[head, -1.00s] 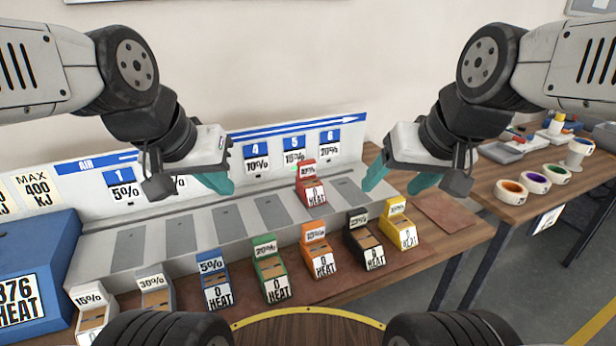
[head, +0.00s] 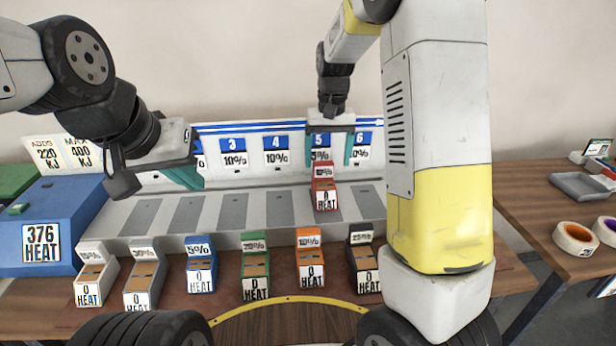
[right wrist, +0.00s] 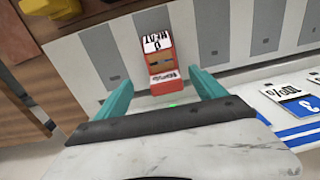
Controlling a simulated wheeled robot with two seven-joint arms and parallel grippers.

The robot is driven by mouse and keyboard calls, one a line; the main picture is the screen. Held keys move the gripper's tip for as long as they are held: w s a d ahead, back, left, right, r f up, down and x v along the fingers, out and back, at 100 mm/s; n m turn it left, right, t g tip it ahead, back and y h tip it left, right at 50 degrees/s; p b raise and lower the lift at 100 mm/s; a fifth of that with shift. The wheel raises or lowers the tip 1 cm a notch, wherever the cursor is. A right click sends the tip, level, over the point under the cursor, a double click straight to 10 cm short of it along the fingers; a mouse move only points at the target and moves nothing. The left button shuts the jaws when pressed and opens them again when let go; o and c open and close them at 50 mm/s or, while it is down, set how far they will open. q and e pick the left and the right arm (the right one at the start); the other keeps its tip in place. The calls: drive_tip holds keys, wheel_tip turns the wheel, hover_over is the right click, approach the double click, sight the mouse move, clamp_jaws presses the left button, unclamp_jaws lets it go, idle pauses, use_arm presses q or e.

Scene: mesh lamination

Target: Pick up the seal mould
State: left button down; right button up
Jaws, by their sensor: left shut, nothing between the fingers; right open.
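No object carries a readable "seal mould" label. A red box-shaped block (head: 325,193) with a "0 HEAT" label stands on the grey sloped panel (head: 240,210), below the 5 card. My right gripper (head: 330,152) is open above and behind it, fingers pointing down. In the right wrist view, the red block (right wrist: 158,65) lies ahead of and between the teal fingertips (right wrist: 160,90), with nothing gripped. My left gripper (head: 188,180) is shut and empty over the panel's left part.
White, blue (head: 201,265), green (head: 255,267), orange (head: 310,258) and black (head: 363,263) labelled blocks line the front of the table. A blue "376 HEAT" box (head: 80,205) stands left. My right arm covers the panel's right end. A second table (head: 545,200) with tape rolls stands right.

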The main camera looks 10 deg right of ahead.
sight(324, 182)
drive_tip(key=shift+w+a+f, duration=0.3)
drive_tip(key=shift+w+f, duration=0.25)
drive_tip(key=shift+f, duration=0.15)
wheel_tip(324, 182, down, 8)
drive_tip(key=shift+r, duration=0.2)
clamp_jaws()
